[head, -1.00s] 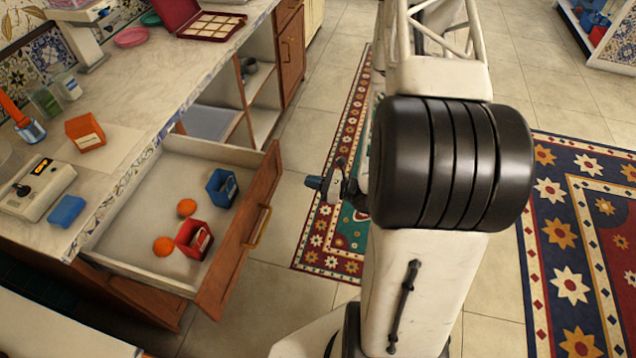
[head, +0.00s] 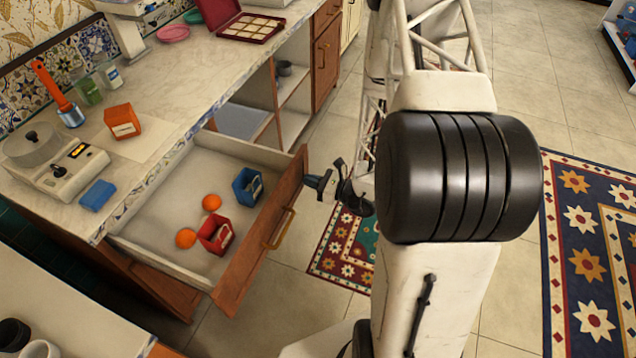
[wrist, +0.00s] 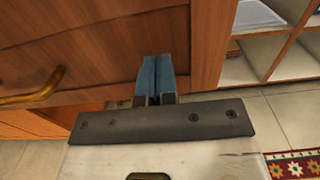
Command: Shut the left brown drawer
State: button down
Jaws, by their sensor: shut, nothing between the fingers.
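The left brown drawer (head: 262,243) stands pulled far out from under the counter, with a brass handle (head: 281,229) on its front. Inside it lie two oranges (head: 186,238), a red box (head: 216,234) and a blue box (head: 247,186). My gripper (head: 314,182) is at the far end of the drawer front, on its outer side. In the wrist view my gripper (wrist: 155,75) has its blue fingers together with nothing between them. They point at the wooden drawer front (wrist: 100,40), to the right of the brass handle (wrist: 38,90). Whether they touch the wood I cannot tell.
The countertop (head: 165,90) holds a scale (head: 62,175), an orange box (head: 122,122) and a blue sponge (head: 97,195). Open shelves (head: 292,105) stand beyond the drawer. Tiled floor and a patterned rug (head: 345,250) lie in front.

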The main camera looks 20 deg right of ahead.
jog(key=shift+x, duration=0.8)
send_near(212, 158)
jog(key=w+a+r, duration=0.1)
jog(key=w+a, duration=0.1)
jog(key=w+a+r, duration=0.3)
jog(key=w+a, duration=0.1)
jog(key=shift+w+a+r, duration=0.15)
jog(key=shift+w+r, duration=0.1)
jog(key=shift+r, duration=0.05)
jog(key=shift+w+a+r, duration=0.1)
jog(key=shift+w+a, duration=0.3)
jog(key=shift+a, duration=0.1)
jog(key=v, duration=1.5)
jog(key=shift+r, duration=0.1)
dwell(0.5)
